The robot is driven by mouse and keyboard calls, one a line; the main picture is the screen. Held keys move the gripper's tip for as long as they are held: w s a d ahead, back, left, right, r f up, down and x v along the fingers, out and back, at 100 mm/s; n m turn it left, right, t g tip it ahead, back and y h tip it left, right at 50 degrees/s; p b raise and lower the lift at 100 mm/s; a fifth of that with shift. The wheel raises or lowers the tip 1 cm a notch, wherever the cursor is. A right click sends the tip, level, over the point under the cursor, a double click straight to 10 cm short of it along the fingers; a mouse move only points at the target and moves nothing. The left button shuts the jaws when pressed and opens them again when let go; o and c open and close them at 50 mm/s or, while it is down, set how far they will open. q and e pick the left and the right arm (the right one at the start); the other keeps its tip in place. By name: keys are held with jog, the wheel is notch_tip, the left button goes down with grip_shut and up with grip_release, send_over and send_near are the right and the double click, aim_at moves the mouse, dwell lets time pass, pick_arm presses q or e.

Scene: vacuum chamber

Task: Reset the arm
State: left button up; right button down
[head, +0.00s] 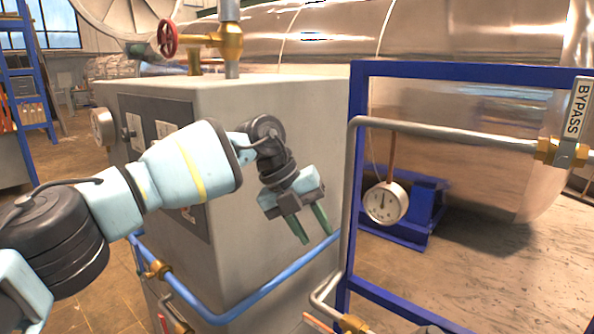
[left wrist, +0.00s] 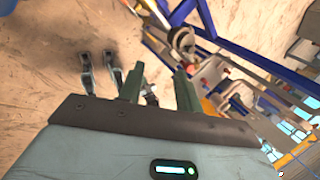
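My left arm (head: 190,165) comes in from the left of the head view and reaches across the front of a grey cabinet. My left gripper (head: 312,226) points down near the cabinet's right side, left of the blue frame. Its two green fingers are apart, with nothing seen between them. In the left wrist view the fingers (left wrist: 158,88) also stand apart and empty, with floor and pipework beyond. My right gripper is not seen in either view.
The grey cabinet (head: 280,120) stands close behind my left arm. A blue frame (head: 357,180) carries a pipe and a valve labelled BYPASS (head: 577,115). A gauge (head: 385,203) hangs inside the frame. A blue pipe (head: 250,298) runs low around the cabinet. A red handwheel (head: 167,39) sits above.

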pick_arm(q)
jog(key=s+d+f+n+g+h, duration=0.2)
jog(key=s+d+f+n+h, duration=0.2)
jog(key=s+d+f+h, duration=0.75)
jog(key=s+a+f+n+t+y, duration=0.1)
jog(key=a+f+n+t+y, duration=0.6)
jog(key=a+f+n+t, duration=1.4)
jog(key=s+a+f+n+g+y, duration=0.4)
jog(key=s+a+f, duration=0.3)
jog(key=s, duration=0.4)
jog(key=s+a+f+n+g+y, duration=0.4)
jog(key=s+a+f+n+g, duration=0.1)
jog(key=s, duration=0.5)
notch_tip(320, 180, down, 2)
jog(key=shift+s+a+f+n, duration=0.15)
jog(key=shift+s+a+n, duration=0.3)
jog(key=shift+a, duration=0.55)
jog(key=shift+y, duration=0.25)
